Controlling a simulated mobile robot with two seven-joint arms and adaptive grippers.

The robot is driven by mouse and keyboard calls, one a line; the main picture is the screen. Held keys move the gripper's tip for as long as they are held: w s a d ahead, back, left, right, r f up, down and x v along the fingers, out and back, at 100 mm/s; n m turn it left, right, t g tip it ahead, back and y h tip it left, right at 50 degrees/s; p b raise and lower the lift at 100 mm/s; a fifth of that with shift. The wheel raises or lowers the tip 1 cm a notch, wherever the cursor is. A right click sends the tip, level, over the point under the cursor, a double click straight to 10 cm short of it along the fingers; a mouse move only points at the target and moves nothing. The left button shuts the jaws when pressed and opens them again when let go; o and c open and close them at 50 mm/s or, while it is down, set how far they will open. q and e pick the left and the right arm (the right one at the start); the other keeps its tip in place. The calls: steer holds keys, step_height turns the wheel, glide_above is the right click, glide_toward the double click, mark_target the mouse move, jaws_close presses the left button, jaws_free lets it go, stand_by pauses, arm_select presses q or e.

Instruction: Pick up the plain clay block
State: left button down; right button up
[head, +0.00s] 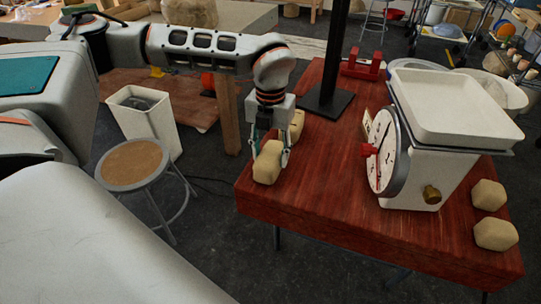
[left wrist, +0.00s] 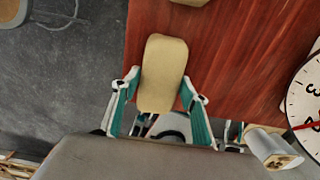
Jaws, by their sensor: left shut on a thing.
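A tan clay block (head: 267,164) is at the left edge of the red wooden table, with no marking that I can see. My left gripper (head: 271,152) points down with one finger on each side of this block and is shut on it. In the left wrist view the block (left wrist: 163,70) sits between the teal fingers (left wrist: 160,92) and sticks out past their tips. I cannot tell whether it still touches the table. Another tan block (head: 297,124) is just behind, partly hidden by the gripper. My right gripper is not in view.
A white dial scale (head: 410,165) with a tray (head: 460,105) stands on the table (head: 330,200). Two more tan blocks (head: 489,195) (head: 496,235) lie right of it. A black post base (head: 327,103) and a red item (head: 362,66) are behind. A stool (head: 133,163) stands left.

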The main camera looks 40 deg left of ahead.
mark_target(271, 153)
arm_select(q)
step_height(271, 153, up, 20)
steer(key=p, duration=0.2)
steer(key=shift+r, duration=0.1)
